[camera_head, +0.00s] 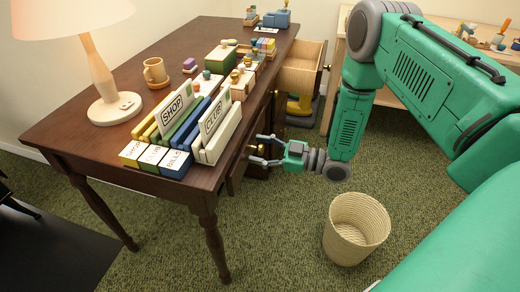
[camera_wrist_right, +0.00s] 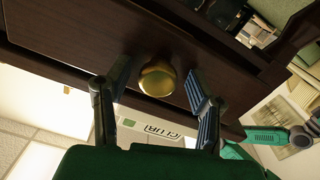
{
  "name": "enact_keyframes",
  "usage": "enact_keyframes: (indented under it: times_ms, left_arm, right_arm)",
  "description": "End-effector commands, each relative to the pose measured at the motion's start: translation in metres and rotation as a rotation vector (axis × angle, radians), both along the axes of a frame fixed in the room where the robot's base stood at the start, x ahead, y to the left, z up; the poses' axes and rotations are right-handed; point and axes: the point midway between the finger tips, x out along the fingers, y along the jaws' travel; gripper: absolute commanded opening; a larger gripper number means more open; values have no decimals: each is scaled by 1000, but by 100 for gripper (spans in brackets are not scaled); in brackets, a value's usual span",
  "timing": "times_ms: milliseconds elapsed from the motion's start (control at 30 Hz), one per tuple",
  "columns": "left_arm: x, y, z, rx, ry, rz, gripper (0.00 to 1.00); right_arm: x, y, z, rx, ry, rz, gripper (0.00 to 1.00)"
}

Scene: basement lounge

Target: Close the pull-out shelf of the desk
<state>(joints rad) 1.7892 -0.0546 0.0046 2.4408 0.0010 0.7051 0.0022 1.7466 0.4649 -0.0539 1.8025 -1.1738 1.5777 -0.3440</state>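The dark wooden desk (camera_head: 110,60) stands at the left. On its right side, a dark front panel (camera_head: 236,172) at the near end seems to stand out a little; how far is hard to tell. My right gripper (camera_head: 262,152) is in front of this side. In the right wrist view a round brass knob (camera_wrist_right: 157,78) sits on a dark wooden front (camera_wrist_right: 70,38). The open fingers of my right gripper (camera_wrist_right: 160,98) are on either side of the knob, with gaps showing between. My left gripper is not in view.
Farther back, a light-wood drawer (camera_head: 300,72) hangs open from the desk. A woven basket (camera_head: 356,228) stands on the carpet below my right arm. Book-like boxes with signs (camera_head: 185,125), a mug (camera_head: 155,72) and a lamp (camera_head: 103,85) stand on the desk top.

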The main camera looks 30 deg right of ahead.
Motion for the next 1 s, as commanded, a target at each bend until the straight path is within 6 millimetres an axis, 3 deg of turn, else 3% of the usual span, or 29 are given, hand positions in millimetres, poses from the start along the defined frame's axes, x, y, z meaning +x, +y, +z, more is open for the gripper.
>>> enact_keyframes:
  times_ms: [33,133,333,567,767,800,867,1000]
  left_arm:
    - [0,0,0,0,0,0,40]
    - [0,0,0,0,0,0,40]
    - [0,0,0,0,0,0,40]
    - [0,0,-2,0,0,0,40]
    - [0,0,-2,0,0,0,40]
    - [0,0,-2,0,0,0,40]
    - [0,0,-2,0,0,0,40]
    - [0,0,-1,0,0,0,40]
  right_arm:
    - [0,-1,-1,1,0,-1,35]
    - [0,-2,-1,2,0,-1,0]
    - [1,0,-2,1,2,0,0]
    - [21,16,-4,-3,5,0,0]
    - [21,15,-4,-3,6,-2,0]
    - [21,15,-4,-3,6,-2,27]
    - [21,16,-4,-3,6,-2,48]
    - [21,16,-3,-1,4,-1,49]
